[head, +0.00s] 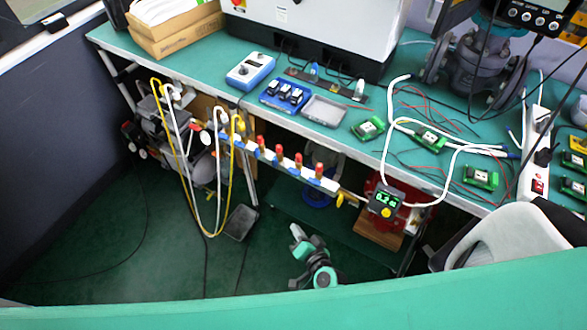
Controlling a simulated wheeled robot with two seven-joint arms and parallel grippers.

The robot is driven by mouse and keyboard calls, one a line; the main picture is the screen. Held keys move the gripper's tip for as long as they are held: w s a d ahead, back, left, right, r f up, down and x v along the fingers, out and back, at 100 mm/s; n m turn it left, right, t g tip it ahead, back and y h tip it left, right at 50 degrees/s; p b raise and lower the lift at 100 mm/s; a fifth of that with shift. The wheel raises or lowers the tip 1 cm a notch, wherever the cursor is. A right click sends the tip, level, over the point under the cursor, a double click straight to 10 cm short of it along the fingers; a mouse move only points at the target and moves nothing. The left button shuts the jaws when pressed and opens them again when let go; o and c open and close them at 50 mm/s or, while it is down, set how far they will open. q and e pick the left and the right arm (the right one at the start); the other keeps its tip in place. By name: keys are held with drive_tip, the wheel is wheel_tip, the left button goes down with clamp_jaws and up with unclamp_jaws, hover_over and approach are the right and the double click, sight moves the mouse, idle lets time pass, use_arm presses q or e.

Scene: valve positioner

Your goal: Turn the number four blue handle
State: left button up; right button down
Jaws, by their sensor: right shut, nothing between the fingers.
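A white-and-blue valve manifold (288,167) runs slantwise below the bench's front edge, its right end nearer to me. Several upright red knobs stand along it, the rightmost (319,171) near that end. Small blue parts show between and below the knobs; I cannot read any number or tell which is number four. My right gripper (297,232) is small and low in the middle, in front of and below the manifold. It is shut and empty, apart from the knobs. My left gripper is not in view.
The green bench (215,62) carries a blue-and-white meter (250,70), a grey tray (323,110) and green circuit boards. Yellow and white hoses (233,185) hang left of the manifold. A digital gauge (385,201) hangs at its right. A green surface (300,310) crosses the bottom.

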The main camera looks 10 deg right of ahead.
sight(275, 162)
drive_tip(key=w+a+r+m+t+h, duration=0.1)
drive_tip(key=w+r+m+t, duration=0.1)
drive_tip(key=r+m, duration=0.35)
drive_tip(key=w+a+r+m+t+h, duration=0.1)
drive_tip(key=w+r+m+h, duration=0.15)
drive_tip(key=r, duration=0.65)
drive_tip(key=shift+m+y, duration=0.35)
drive_tip(key=shift+m, duration=0.15)
drive_tip(key=shift+w+a+f+b, duration=0.15)
drive_tip(key=shift+w+a, duration=0.1)
drive_tip(key=shift+w, duration=1.25)
drive_tip(key=shift+w+a+r+b, duration=0.1)
drive_tip(key=shift+w+a+b, duration=0.1)
drive_tip(key=shift+w, duration=1.35)
drive_tip(key=shift+w+a+f+b, duration=0.1)
drive_tip(key=shift+w+a, duration=0.15)
drive_tip(key=shift+w, duration=1.25)
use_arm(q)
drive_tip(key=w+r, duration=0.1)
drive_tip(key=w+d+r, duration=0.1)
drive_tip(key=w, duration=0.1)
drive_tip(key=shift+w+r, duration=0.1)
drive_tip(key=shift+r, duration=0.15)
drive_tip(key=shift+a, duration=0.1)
